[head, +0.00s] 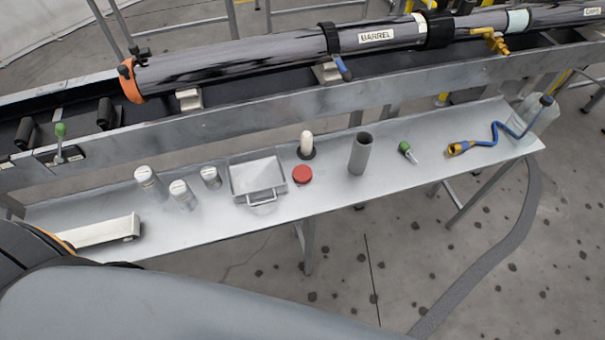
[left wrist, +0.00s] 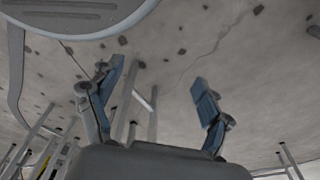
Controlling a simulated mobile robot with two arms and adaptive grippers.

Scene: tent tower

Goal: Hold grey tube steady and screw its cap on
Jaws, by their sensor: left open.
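The grey tube (head: 360,153) stands upright on the metal shelf, right of its middle, with its dark open end up. A round red cap (head: 302,174) lies on the shelf to the left of the tube, apart from it; I cannot tell for certain that it belongs to the tube. My left gripper (left wrist: 158,85) shows in the left wrist view with its two blue-padded fingers spread and nothing between them, over floor. It does not show in the head view. My right gripper is in neither view.
The shelf (head: 225,227) also bears several silver canisters (head: 182,194), a handled tray (head: 258,177), a white-tipped piece on a dark base (head: 306,144), a green-topped tool (head: 406,151) and a blue hose (head: 495,132). The long barrel (head: 240,67) lies behind.

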